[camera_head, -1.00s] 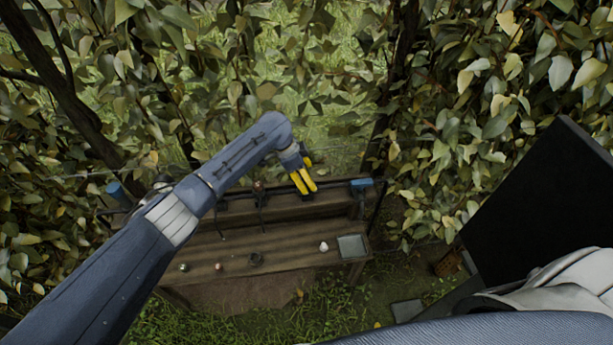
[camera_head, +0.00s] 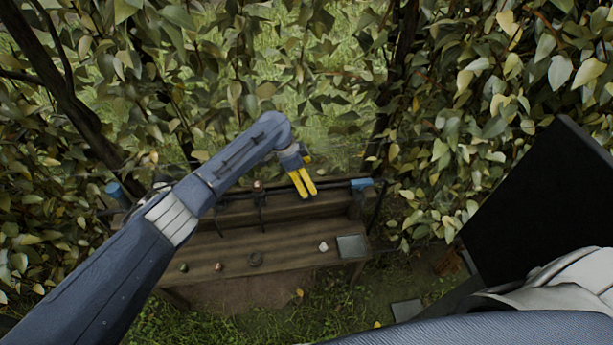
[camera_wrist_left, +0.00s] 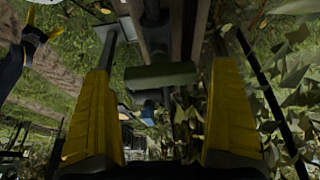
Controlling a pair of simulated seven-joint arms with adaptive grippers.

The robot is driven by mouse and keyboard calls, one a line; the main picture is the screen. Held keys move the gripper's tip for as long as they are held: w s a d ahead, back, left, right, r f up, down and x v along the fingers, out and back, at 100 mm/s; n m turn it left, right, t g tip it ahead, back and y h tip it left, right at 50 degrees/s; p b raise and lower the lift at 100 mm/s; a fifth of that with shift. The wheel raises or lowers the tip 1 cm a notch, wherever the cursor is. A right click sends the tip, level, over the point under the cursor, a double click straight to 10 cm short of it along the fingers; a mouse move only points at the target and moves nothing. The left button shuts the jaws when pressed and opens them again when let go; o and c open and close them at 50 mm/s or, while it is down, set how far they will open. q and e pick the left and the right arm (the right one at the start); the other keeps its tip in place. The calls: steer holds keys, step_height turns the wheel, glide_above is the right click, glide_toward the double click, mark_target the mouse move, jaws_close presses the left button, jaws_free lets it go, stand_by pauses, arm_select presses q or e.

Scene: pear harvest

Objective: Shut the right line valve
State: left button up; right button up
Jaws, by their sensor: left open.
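The right line valve shows a blue part (camera_head: 361,184) at the right end of the dark pipe along the bench's back. My left gripper (camera_head: 307,192) is open and empty, a little to the left of that blue part in the head view. In the left wrist view, its yellow fingers (camera_wrist_left: 163,105) stand wide apart.
Another blue part (camera_head: 114,189) is at the pipe's left end. Leafy branches close in on both sides; a black panel (camera_head: 545,200) stands right.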

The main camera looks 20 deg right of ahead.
arm_select(q)
steer(key=v, duration=1.2)
steer(key=shift+d, duration=0.1)
